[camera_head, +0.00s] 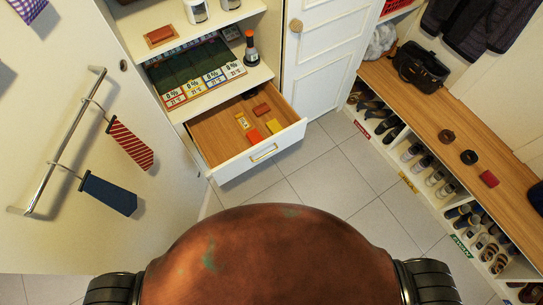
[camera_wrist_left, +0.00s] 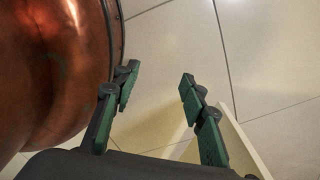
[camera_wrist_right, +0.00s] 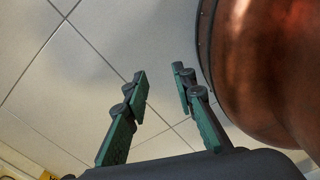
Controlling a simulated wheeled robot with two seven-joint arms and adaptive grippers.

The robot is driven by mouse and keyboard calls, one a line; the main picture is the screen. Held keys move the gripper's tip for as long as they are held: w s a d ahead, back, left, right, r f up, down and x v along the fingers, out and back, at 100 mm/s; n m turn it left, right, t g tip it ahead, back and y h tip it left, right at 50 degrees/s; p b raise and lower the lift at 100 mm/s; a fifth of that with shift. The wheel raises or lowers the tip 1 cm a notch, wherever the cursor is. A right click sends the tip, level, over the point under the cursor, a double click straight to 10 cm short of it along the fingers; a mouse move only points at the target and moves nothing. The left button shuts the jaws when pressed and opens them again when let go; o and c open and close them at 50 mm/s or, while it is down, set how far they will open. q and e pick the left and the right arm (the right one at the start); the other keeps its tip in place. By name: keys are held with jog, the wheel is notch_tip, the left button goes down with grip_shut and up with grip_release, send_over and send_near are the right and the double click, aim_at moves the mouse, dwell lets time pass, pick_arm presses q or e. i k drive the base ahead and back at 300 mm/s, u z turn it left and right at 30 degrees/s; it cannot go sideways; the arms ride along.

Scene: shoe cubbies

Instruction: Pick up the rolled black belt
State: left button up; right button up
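The rolled black belt (camera_head: 469,157) lies on the wooden bench top (camera_head: 462,122) at the right in the head view. A rolled dark brown belt (camera_head: 447,136) lies just behind it, and a red folded item (camera_head: 489,178) lies just in front of it. My left gripper (camera_wrist_left: 157,84) is open and empty in the left wrist view, over floor tiles beside my copper body. My right gripper (camera_wrist_right: 160,86) is open and empty in the right wrist view, also over floor tiles. Neither gripper shows in the head view, and both are away from the belt.
Shoe cubbies (camera_head: 428,165) with several shoes run below the bench. A black bag (camera_head: 420,68) sits at its far end. An open drawer (camera_head: 287,139) with small boxes juts out at centre left. Ties (camera_head: 132,146) hang on a door rail. Tiled floor (camera_head: 330,170) between is clear.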

aim_at(474, 157)
jog(key=z, duration=1.5)
jog(key=i, duration=0.9)
jog(key=u, duration=0.35)
